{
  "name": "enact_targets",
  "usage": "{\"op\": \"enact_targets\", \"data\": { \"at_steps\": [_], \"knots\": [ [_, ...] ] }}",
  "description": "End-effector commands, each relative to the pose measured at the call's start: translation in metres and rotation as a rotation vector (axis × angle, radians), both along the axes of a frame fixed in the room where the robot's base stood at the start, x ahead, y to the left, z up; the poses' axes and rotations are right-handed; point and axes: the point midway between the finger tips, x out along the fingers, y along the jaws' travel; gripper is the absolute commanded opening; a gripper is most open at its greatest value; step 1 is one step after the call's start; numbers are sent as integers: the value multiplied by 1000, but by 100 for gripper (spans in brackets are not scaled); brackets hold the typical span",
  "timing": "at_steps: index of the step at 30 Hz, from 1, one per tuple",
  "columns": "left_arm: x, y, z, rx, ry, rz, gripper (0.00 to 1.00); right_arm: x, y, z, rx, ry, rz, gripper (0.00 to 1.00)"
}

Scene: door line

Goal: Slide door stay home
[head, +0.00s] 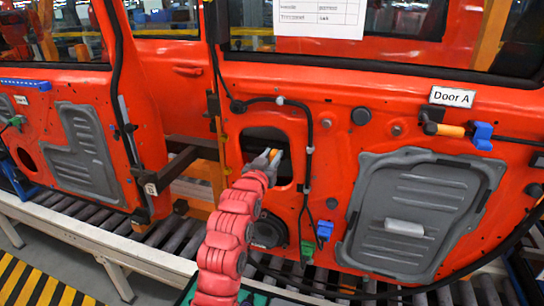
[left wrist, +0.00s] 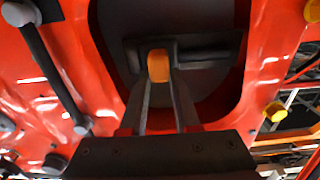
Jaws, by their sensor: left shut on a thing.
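The red panel of Door A (head: 335,110) fills the middle and right of the head view. My left gripper (head: 269,157) reaches into the dark opening (head: 262,135) in this panel. Its two fingers are shut on the orange part of the door stay (head: 279,155). In the left wrist view the orange part (left wrist: 158,66) sits between the fingertips of my left gripper (left wrist: 159,80). A dark bracket-like part (left wrist: 200,56) lies around and to the right of it; how far the stay is seated cannot be told. My right gripper is not in view.
A grey panel (head: 415,205) and a "Door A" label (head: 452,97) are on the door's right. A black cable (head: 309,130) hangs just right of the opening, ending near blue (head: 324,230) and green (head: 307,249) connectors. Another red door (head: 75,110) stands left. Rollers (head: 95,218) run below.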

Motion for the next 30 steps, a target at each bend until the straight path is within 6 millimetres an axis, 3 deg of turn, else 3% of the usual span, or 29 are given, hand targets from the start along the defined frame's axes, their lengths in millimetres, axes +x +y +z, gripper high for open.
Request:
{"op": "enact_targets", "data": {
  "at_steps": [25, 30],
  "knots": [
    [0, 0, 0, 0, -1, 0, 0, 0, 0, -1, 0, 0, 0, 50],
    [7, 21, -5, -3, -5, 5, 0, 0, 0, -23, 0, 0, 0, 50]
  ]
}}
